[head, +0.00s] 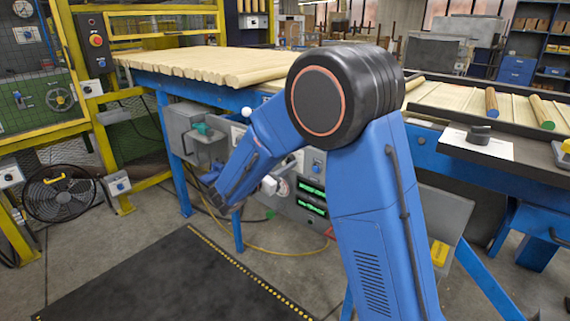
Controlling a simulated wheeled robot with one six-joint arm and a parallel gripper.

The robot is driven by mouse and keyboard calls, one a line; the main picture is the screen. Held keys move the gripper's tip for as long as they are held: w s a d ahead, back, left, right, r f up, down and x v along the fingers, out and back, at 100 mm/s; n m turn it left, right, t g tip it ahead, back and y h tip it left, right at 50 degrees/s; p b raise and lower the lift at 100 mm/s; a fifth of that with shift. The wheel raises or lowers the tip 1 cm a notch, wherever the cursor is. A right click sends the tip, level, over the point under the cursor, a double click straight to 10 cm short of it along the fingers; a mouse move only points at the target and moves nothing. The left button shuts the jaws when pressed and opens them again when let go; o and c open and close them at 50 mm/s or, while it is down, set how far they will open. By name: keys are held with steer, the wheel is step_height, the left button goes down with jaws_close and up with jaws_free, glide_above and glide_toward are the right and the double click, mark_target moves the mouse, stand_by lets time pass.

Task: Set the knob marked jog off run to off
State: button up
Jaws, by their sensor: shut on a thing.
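My blue arm reaches down and left in front of the blue table. My gripper (212,188) is the small dark end of the arm, low by the grey control boxes under the table. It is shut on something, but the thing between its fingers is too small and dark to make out. I cannot read any lettering, so I cannot tell which knob is marked jog off run. A black knob (480,134) sits on a white plate at the right, far from my gripper. A teal knob (203,129) shows on a grey box just above my gripper.
A console with green displays (311,198) stands behind my arm, partly hidden. Wooden rods (205,62) cover the blue table. A fan (60,192) and yellow posts stand at the left. A dark mat (170,285) lies on open floor in front.

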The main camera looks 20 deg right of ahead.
stand_by(0.4)
steer(key=o, duration=1.1)
steer(key=shift+c, duration=0.2)
steer(key=shift+s+a, duration=0.1)
steer(key=shift+a, duration=0.05)
steer(key=v, duration=1.7)
steer(key=s+d+m+g+y, duration=0.3)
steer(key=s+d+m+g, duration=0.15)
steer(key=s+d, duration=0.5)
steer(key=s+d+m+g+y, duration=0.2)
steer(key=s+d+m+g, duration=0.35)
steer(key=d, duration=0.75)
steer(key=s+a+f+m+t+y, duration=0.1)
steer(key=s+m+t+y, duration=0.3)
steer(key=s+m+y, duration=0.5)
steer(key=s+m, duration=0.3)
steer(key=s, duration=0.6)
steer(key=shift+a+f+y, duration=0.2)
steer(key=shift+f+y, duration=0.1)
steer(key=shift+f, duration=0.05)
